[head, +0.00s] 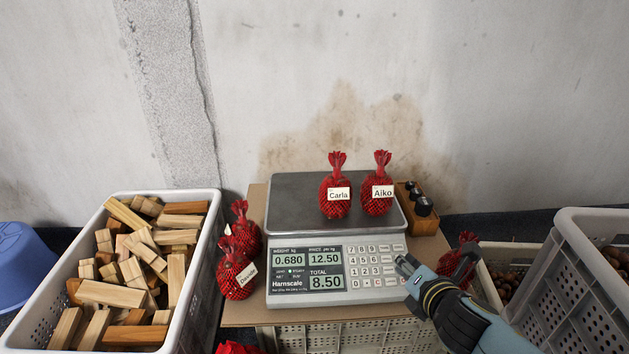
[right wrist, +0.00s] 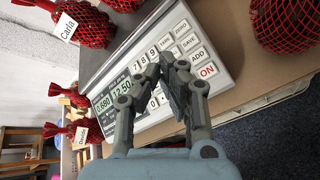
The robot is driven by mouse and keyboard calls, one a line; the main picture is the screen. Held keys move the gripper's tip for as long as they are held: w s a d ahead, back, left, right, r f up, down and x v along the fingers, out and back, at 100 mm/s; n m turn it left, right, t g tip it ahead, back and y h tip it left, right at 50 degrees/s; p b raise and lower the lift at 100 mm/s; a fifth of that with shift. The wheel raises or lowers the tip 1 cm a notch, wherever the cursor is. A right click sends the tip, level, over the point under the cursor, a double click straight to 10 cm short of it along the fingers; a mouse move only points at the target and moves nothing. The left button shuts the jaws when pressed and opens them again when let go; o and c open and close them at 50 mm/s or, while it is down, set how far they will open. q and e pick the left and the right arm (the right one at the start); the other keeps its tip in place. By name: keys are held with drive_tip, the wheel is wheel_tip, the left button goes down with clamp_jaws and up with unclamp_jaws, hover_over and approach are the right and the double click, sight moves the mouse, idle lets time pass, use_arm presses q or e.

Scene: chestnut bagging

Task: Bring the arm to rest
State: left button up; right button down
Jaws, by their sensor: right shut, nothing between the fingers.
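My right gripper (head: 405,266) is shut and empty in front of the right part of the scale's keypad; it also shows in the right wrist view (right wrist: 165,72). The scale (head: 335,240) stands on a brown board and reads 0.680, 12.50 and 8.50. Two red net bags, labelled Carla (head: 336,205) and Aiko (head: 377,203), stand on its pan. Whether the fingertips touch the scale I cannot tell. My left gripper is not in view.
Another red bag (head: 452,264) is behind my right arm. A crate of wooden blocks (head: 214,215) stands left, grey crates (head: 600,228) right. Small dark weights (head: 423,206) sit in a wooden block beside the pan.

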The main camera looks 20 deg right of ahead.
drive_tip(key=s+d+f+m+g+h, duration=0.1)
drive_tip(key=s+f+m+g, duration=0.25)
drive_tip(key=s, duration=0.55)
drive_tip(key=s+d+f+m+g, duration=0.15)
drive_tip(key=s+f+m, duration=0.35)
drive_tip(key=s, duration=0.5)
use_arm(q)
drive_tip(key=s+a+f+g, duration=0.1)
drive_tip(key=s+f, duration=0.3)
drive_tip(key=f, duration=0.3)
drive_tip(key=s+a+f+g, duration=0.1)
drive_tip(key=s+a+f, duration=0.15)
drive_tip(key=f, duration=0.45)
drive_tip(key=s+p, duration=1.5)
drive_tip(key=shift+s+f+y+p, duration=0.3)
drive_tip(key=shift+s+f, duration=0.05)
use_arm(e)
drive_tip(key=s+a+f+m+g+y, duration=0.1)
drive_tip(key=s+f+m+g, duration=0.1)
drive_tip(key=s+m, duration=0.6)
drive_tip(key=s+a+f+m+g+y, duration=0.1)
drive_tip(key=s+m+g, duration=0.4)
drive_tip(key=s, duration=1.6)
drive_tip(key=a+m, duration=0.1)
drive_tip(key=m, duration=0.2)
drive_tip(key=shift+s+f+m, duration=0.35)
